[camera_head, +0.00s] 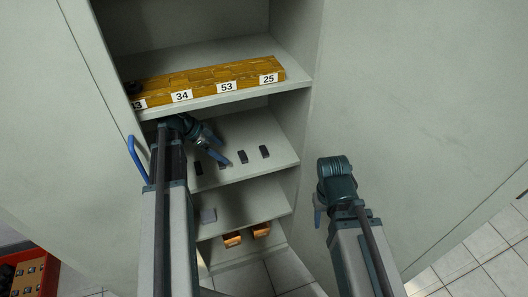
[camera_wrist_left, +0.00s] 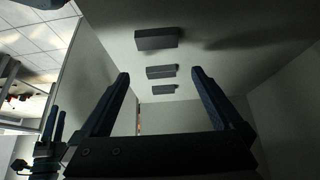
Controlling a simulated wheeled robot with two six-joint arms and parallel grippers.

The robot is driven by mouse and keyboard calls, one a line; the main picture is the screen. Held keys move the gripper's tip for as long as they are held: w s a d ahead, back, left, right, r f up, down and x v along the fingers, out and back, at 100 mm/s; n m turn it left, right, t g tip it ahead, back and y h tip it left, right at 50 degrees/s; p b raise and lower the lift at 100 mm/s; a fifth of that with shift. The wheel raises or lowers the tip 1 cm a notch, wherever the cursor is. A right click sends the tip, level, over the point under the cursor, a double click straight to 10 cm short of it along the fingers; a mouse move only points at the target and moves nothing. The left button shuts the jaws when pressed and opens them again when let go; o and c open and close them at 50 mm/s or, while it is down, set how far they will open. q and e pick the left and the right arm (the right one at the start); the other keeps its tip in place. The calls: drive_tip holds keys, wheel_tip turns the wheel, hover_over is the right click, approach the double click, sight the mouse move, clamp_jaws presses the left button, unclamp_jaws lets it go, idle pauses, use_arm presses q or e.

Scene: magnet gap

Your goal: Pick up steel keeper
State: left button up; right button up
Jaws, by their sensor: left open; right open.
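Several small dark blocks stand in a row on the cabinet's middle shelf (camera_head: 262,127); two clear ones are a dark block (camera_head: 243,157) and the rightmost dark block (camera_head: 264,152). Which one is the steel keeper I cannot tell. My left gripper (camera_head: 226,154) is open over this row, partly covering the left blocks. In the left wrist view a nearer dark block (camera_wrist_left: 158,38) and two farther dark blocks (camera_wrist_left: 160,72) (camera_wrist_left: 164,89) show; the farther two appear between the open fingers (camera_wrist_left: 160,76), which hold nothing. My right gripper (camera_head: 318,212) is open and empty outside the cabinet, at right.
The shelf above carries yellow boxes (camera_head: 205,80) with number labels. Cabinet side walls and shelf edges hem in my left arm. A red crate (camera_head: 38,258) is at lower left.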

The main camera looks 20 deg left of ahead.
use_arm(q)
approach(263, 150)
drive_tip(key=x, duration=0.2)
drive_tip(key=shift+d+f, duration=0.2)
drive_tip(key=shift+f, duration=0.2)
drive_tip(key=b+x, duration=0.4)
drive_tip(key=x, duration=0.1)
drive_tip(key=shift+c, duration=0.2)
drive_tip(key=c, duration=1.5)
drive_tip(key=shift+r, duration=0.15)
drive_tip(key=shift+r+p, duration=2)
drive_tip(key=s+d, duration=0.1)
drive_tip(key=s, duration=0.4)
drive_tip(key=s+d, duration=0.2)
drive_tip(key=s, duration=0.3)
drive_tip(key=s+d+p, duration=0.1)
drive_tip(key=s+d, duration=0.1)
drive_tip(key=s, duration=0.3)
drive_tip(key=shift+d+r, duration=0.2)
drive_tip(key=shift+r, duration=0.2)
